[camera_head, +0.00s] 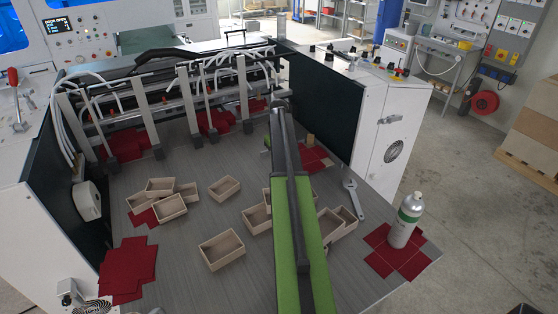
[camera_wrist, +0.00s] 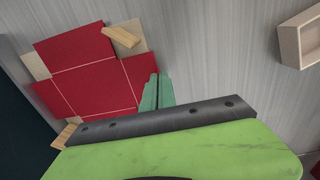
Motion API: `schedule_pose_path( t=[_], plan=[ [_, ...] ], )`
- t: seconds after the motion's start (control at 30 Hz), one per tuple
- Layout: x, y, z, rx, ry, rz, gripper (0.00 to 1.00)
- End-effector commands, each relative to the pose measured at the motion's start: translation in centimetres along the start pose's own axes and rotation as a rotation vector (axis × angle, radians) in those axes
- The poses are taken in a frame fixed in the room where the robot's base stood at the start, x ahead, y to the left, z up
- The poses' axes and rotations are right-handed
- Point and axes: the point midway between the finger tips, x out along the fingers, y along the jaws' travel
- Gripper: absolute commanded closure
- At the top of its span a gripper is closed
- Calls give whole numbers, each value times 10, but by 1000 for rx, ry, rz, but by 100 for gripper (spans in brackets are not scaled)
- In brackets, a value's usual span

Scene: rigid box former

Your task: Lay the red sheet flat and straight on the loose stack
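A red cross-shaped sheet with pale fold lines (camera_wrist: 90,70) fills the left of the wrist view, with cream-coloured pieces showing at its corners. In the head view red sheet (camera_head: 316,160) shows just right of my arm. My gripper's green fingers (camera_wrist: 158,85) are close together at the sheet's right flap, with no clear gap; I see nothing between them. Another red pile (camera_head: 128,268) with uneven edges lies at the front left. I cannot tell which pile is the loose stack.
A small wooden block (camera_wrist: 121,37) is at the sheet's upper edge. Several open tan boxes (camera_head: 222,250) are scattered over the grey bed. A white-green bottle (camera_head: 406,220) stands on red sheet at the front right. A dark side wall (camera_head: 325,105) rises behind.

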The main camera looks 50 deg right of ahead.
Motion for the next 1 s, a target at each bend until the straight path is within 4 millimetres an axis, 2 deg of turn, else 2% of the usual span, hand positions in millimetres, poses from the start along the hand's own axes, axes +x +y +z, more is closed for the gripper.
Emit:
schedule_pose_path(
  t=[0.07, 0.27, 0.67, 0.87, 1.0],
  plan=[
    [2, 0, 0, 0, 0, 0, 100],
    [1, 0, 0, 0, 0, 0, 74],
    [-4, 0, 0, 1, 0, 0, 74],
    [-31, 0, 0, 1, 0, 0, 74],
    [-61, 0, 0, 1, 0, 0, 74]
  ],
)
